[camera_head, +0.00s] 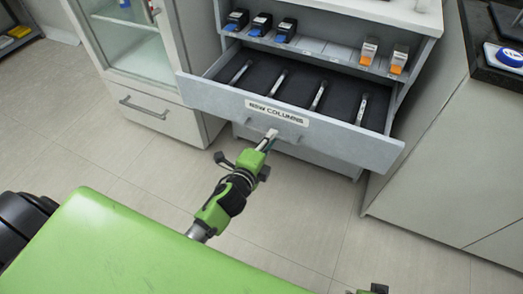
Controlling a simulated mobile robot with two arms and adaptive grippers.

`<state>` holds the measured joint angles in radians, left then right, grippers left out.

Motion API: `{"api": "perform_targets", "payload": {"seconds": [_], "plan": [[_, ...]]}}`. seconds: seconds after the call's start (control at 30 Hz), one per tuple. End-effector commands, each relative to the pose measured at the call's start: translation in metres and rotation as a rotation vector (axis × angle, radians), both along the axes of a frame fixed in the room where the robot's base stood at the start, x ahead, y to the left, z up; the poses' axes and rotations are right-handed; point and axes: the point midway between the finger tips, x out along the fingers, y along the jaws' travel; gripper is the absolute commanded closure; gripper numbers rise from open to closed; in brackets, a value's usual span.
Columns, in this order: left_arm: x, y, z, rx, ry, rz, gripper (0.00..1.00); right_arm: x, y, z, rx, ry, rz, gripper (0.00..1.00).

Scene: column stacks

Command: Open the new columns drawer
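The drawer (212,97) labelled "NEW COLUMNS" (276,112) is pulled out from the grey cabinet. Several slim metal columns (318,96) lie apart on its dark lining. My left gripper (271,135) is at the middle of the drawer front, just below the label, at the handle. Its fingertips look close together, but the handle is mostly hidden behind them, so I cannot tell whether they grip it. My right gripper (376,290) shows only as a small dark and green part at the bottom edge.
A shelf above the drawer holds several small blue-and-black boxes (261,24) and orange-and-white boxes (399,60). A glass-door cabinet (130,45) stands left, a grey cabinet (450,165) right. The tiled floor (290,215) in front is clear.

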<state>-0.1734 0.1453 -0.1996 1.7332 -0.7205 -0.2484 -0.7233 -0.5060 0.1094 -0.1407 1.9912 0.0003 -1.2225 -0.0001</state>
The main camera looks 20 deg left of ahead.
Motion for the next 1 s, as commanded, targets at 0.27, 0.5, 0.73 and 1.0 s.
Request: {"api": "perform_targets", "payload": {"seconds": [0.27, 0.5, 0.73, 1.0], "plan": [[-0.057, 0.002, 0.01, 0.0, 0.003, 0.0, 0.86, 0.0, 0.0, 0.0, 0.0, 0.001, 0.0, 0.6], [-0.09, 0.003, 0.017, -0.001, 0.002, 0.001, 0.86, 0.0, 0.0, 0.0, 0.0, 0.001, 0.0, 0.6], [-0.098, 0.004, 0.02, 0.001, 0.001, 0.001, 0.86, 0.0, 0.0, 0.0, 0.0, 0.001, 0.0, 0.6], [-0.098, 0.004, 0.02, 0.0, 0.0, 0.001, 0.86, 0.0, 0.0, 0.0, 0.0, 0.001, 0.0, 0.6]]}}
